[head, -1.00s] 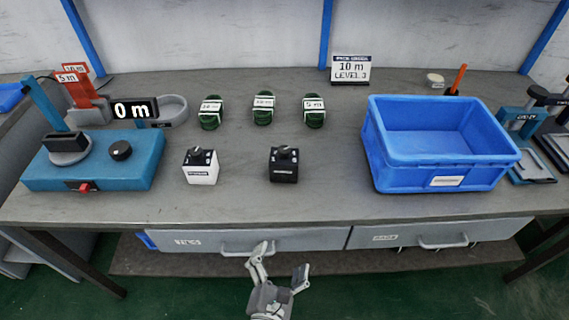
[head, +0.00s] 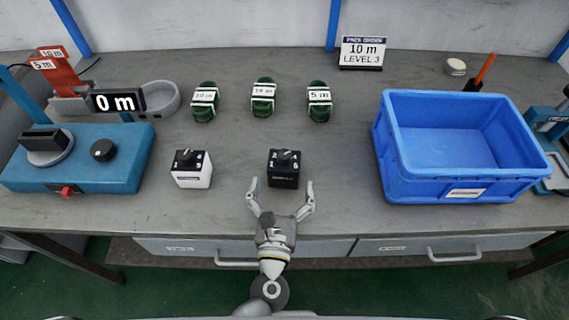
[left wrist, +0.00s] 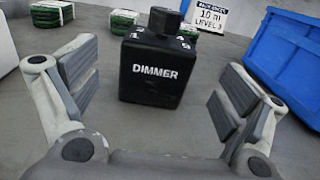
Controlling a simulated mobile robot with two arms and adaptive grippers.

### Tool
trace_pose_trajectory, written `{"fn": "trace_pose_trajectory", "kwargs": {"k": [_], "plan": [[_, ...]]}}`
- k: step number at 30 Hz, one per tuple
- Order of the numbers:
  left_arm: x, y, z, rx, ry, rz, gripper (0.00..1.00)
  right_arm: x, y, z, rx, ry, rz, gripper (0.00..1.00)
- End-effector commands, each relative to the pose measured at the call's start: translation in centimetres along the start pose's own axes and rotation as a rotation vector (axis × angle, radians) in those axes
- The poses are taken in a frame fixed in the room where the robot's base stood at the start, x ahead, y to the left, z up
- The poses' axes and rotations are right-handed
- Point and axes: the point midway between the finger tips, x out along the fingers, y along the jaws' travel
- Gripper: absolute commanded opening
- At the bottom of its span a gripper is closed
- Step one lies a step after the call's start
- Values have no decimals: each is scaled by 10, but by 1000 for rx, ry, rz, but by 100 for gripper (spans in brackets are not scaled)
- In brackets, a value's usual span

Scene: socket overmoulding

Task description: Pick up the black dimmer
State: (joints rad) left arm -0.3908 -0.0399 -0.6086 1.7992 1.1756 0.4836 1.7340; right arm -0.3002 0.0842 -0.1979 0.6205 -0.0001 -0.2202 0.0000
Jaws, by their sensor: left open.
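The black dimmer (head: 284,169) is a small black box with a knob on top, upright on the grey table near its front. In the left wrist view the black dimmer (left wrist: 153,72) shows its front with the word DIMMER, just ahead of the fingers. My left gripper (head: 280,186) is open and empty, in front of the dimmer. In the left wrist view the open fingers (left wrist: 152,95) stand left and right of the dimmer's near side, apart from it. My right gripper is in neither view.
A white dimmer (head: 192,169) stands to the left. Several green cable coils (head: 263,98) lie behind. A blue crate (head: 400,190) is at right, a blue machine (head: 125,160) at left. An order sign (head: 361,52) reads 10 m, LEVEL 3. The grey table (head: 335,150) is clear between dimmer and crate.

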Motion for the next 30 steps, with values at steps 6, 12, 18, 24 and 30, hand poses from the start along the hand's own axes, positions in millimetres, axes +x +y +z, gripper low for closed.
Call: {"fn": "trace_pose_trajectory", "kwargs": {"k": [6,12,18,24,30], "plan": [[16,0,0,1,0,-1,95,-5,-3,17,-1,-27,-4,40],[40,2,-3,2,-1,-1,95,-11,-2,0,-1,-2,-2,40],[62,2,-5,2,-1,0,95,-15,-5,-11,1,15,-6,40],[66,2,-6,1,1,0,95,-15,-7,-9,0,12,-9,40],[66,2,-6,1,1,0,83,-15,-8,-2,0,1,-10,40]]}}
